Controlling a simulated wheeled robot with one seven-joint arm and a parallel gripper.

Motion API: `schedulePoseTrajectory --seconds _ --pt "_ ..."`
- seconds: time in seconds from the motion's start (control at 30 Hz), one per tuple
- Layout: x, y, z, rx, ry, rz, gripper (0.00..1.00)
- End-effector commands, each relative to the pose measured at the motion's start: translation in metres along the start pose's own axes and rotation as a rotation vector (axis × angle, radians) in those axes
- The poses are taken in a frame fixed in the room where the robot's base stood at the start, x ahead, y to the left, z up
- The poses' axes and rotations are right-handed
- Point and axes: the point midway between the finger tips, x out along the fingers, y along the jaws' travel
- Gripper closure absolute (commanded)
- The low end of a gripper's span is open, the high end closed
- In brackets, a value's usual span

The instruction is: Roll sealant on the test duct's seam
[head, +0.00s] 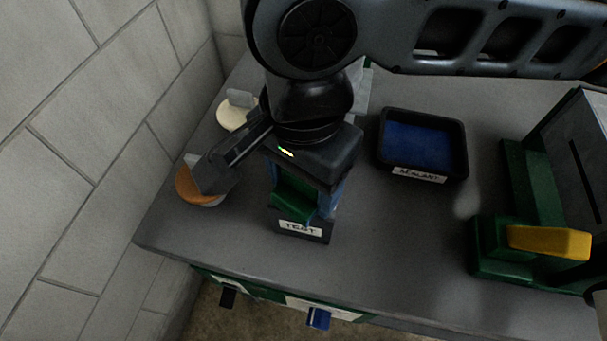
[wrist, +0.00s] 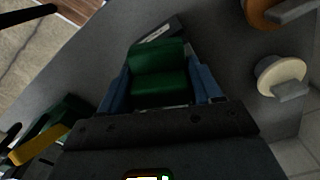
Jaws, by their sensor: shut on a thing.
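My gripper (head: 306,206) points down over the TEST-labelled dark base (head: 300,230). Its blue fingers are shut on a green block-like piece (head: 292,196), which also shows between the fingers in the wrist view (wrist: 160,88). I cannot tell whether this piece is the roller or part of the test duct, or whether it touches the base. The seam is hidden. A black tray (head: 459,165) with a blue inside and a label that seems to read SEALANT stands to the right of my gripper.
An orange disc (head: 203,198) and a cream disc (head: 231,117), each with a grey upright tab, stand at left. A green fixture (head: 490,238) with a yellow lever (head: 548,241) stands at right. A block wall (head: 95,120) borders the table's left. The front middle is clear.

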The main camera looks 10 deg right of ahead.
Motion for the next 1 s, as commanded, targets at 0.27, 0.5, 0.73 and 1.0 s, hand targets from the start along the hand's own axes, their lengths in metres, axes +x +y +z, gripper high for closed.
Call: schedulePoseTrajectory --seconds 0.27,0.5,0.73,1.0 --pt "0.000 -0.002 -0.005 0.003 -0.001 0.000 0.61" --pt "-0.001 -0.010 -0.023 0.005 -0.001 0.000 0.61" --pt "-0.001 -0.014 -0.033 0.001 -0.001 0.001 0.61" --pt "-0.001 -0.019 -0.047 0.004 -0.001 0.001 0.61"
